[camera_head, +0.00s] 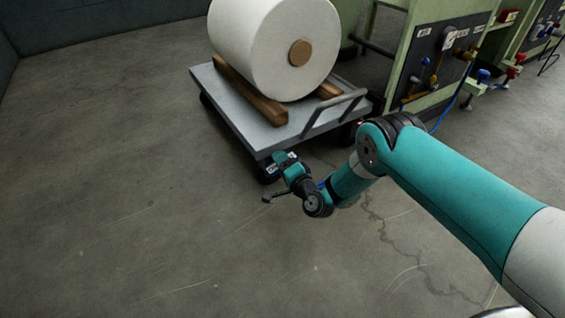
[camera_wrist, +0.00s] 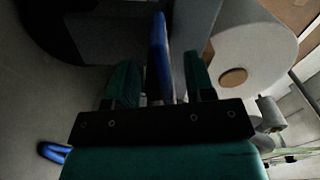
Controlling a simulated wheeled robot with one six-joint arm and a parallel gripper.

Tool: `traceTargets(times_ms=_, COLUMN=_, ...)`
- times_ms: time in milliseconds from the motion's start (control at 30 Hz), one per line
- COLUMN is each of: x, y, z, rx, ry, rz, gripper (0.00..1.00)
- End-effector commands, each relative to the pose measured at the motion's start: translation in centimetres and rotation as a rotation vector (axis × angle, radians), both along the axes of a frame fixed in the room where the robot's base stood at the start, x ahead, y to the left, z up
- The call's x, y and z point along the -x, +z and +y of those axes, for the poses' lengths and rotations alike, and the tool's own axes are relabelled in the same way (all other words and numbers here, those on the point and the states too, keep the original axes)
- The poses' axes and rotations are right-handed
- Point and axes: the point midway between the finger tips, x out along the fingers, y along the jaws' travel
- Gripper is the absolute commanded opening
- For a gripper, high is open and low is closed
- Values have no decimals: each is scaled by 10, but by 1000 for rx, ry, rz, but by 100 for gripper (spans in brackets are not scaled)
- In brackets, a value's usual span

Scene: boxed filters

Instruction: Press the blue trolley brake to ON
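The grey flat trolley (camera_head: 232,108) stands in the upper middle of the head view. My gripper (camera_head: 284,160) is at its near corner, low beside a dark wheel. In the wrist view, a narrow blue bar (camera_wrist: 160,55), which looks like the brake lever, stands between the two green fingers of my gripper (camera_wrist: 160,78). The fingers are apart, with a visible gap on each side of the bar. The lower end of the bar is hidden by the gripper body. Whether the brake is ON or OFF cannot be read.
A large white roll (camera_head: 250,45) rests on wooden chocks (camera_head: 250,92) on the trolley. A handle (camera_head: 333,112) rises at its right end. Green machines with a dark valve panel (camera_head: 440,58) stand behind. Another blue piece (camera_wrist: 54,152) shows at lower left in the wrist view. Floor in front is clear.

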Motion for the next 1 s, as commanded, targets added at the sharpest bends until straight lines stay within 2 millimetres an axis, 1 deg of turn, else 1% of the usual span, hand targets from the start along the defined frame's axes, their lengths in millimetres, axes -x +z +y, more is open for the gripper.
traceTargets(times_ms=167, x=2, y=0, z=-2, rx=-1, ry=-1, rz=3, gripper=49)
traceTargets(times_ms=367, x=16, y=2, z=-11, rx=0, ry=1, rz=7, gripper=49)
traceTargets(times_ms=467, x=26, y=4, z=-19, rx=-1, ry=-3, rz=7, gripper=49)
traceTargets(times_ms=633, x=50, y=6, z=-35, rx=-3, ry=-3, rz=8, gripper=49)
traceTargets(times_ms=1000, x=87, y=8, z=-60, rx=0, ry=-3, rz=3, gripper=49)
